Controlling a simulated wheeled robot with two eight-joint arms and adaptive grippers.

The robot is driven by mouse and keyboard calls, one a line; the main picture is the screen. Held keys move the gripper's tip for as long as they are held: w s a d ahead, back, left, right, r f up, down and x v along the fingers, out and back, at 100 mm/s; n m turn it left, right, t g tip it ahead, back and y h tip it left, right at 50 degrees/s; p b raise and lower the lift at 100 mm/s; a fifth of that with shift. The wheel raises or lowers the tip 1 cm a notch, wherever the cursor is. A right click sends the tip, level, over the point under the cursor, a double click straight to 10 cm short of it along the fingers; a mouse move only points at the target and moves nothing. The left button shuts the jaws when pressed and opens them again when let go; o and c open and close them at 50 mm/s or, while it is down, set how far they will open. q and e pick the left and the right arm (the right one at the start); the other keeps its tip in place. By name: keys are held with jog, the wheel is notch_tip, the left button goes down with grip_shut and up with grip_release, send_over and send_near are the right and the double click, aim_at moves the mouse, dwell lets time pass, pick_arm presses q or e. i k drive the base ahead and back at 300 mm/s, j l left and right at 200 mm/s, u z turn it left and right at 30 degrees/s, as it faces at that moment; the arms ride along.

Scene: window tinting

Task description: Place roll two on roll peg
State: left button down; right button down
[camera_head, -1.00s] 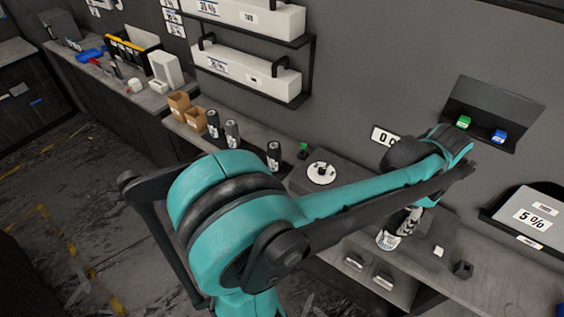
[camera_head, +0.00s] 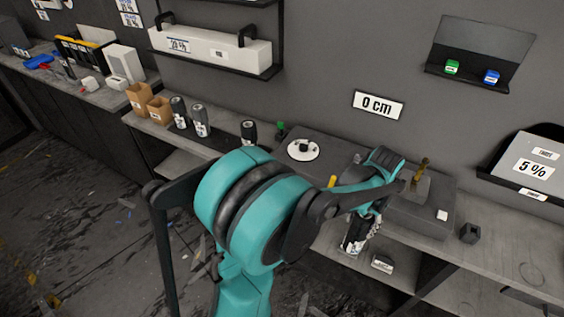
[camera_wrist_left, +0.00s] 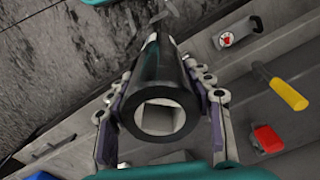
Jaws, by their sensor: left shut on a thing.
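My left gripper (camera_head: 362,212) is shut on a roll (camera_head: 354,236), a dark cylinder with a white label, in front of the bench edge. In the left wrist view the roll (camera_wrist_left: 166,100) is a glossy black tube with a white-rimmed, square hollow core facing the camera. The gripper's fingers (camera_wrist_left: 165,115) lie on both sides of it. A brass-coloured upright piece (camera_head: 424,168) stands on the dark block to the right; I cannot tell whether it is the roll peg. A white disc with a black centre (camera_head: 303,150) lies farther left. My right gripper is not visible.
Labelled dark cylinders (camera_head: 201,121) stand left on the bench beside brown boxes (camera_head: 159,110). A yellow-handled tool (camera_wrist_left: 288,93) and a red block (camera_wrist_left: 268,139) are near the roll in the wrist view. Bench to the right (camera_head: 510,265) is mostly clear.

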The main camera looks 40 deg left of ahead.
aim_at(227, 142)
jog(key=k+j, duration=0.1)
jog(key=j, duration=0.35)
jog(key=k+j, duration=0.1)
jog(key=j, duration=0.35)
jog(key=k+j, duration=0.1)
jog(key=j, duration=0.35)
jog(key=k+j, duration=0.15)
jog(key=j, duration=1.2)
jog(key=i+j, duration=0.1)
jog(key=j, duration=0.85)
jog(key=i, duration=0.5)
